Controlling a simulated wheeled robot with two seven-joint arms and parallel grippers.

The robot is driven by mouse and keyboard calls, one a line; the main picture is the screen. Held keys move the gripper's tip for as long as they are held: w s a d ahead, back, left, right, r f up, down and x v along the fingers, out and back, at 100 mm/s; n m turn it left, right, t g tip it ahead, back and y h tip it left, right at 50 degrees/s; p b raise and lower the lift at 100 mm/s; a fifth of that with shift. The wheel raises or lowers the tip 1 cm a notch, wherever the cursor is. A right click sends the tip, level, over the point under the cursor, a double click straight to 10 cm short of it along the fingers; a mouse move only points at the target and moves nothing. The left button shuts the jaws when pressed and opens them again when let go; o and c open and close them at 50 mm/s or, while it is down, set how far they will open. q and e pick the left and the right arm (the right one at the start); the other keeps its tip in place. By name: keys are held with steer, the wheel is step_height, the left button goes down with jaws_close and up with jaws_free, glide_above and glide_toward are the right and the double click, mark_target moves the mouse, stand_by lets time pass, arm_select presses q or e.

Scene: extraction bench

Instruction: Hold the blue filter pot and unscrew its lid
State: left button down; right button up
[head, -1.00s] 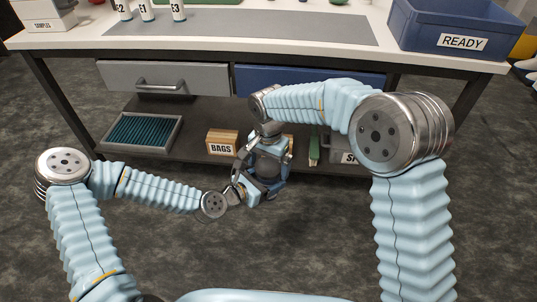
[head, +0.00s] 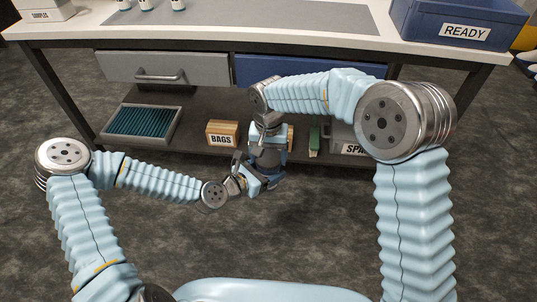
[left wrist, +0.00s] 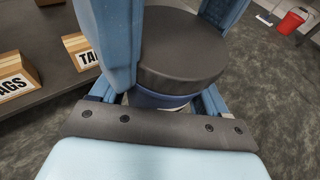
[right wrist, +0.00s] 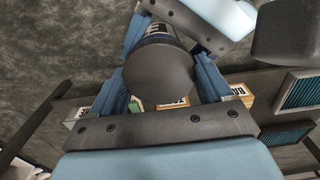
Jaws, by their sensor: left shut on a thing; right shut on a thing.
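The blue filter pot (head: 270,182) is held roughly upright in the air in front of the bench. Its dark round lid (left wrist: 182,50) sits on top of the blue body (left wrist: 158,101) in the left wrist view. My left gripper (head: 253,182) is shut around the pot's body from the left. My right gripper (head: 268,143) comes down from above, with its fingers on either side of the lid. The right wrist view shows the lid's flat top (right wrist: 160,76) between those fingers, with the labelled body beyond. I cannot tell whether the lid has turned on its thread.
The bench's lower shelf behind carries a BAGS box (head: 222,132), a tray of teal items (head: 140,121) and a grey bin (head: 345,140). A grey drawer (head: 195,70) and a blue drawer (head: 300,72) are closed above. The READY bin (head: 470,12) stands on the bench. Floor (head: 300,235) in front is clear.

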steer(key=shift+n, duration=0.9)
steer(key=o, duration=1)
steer(key=shift+o, duration=0.5)
steer(key=shift+a, duration=0.1)
step_height(320, 180, up, 4)
steer(key=shift+r, duration=0.25)
steer(key=shift+c, duration=0.2)
step_height(320, 180, up, 3)
steer(key=shift+r+m, duration=0.2)
steer(key=shift+m, duration=0.7)
steer(key=shift+c, duration=0.8)
steer(key=shift+f, duration=3.95)
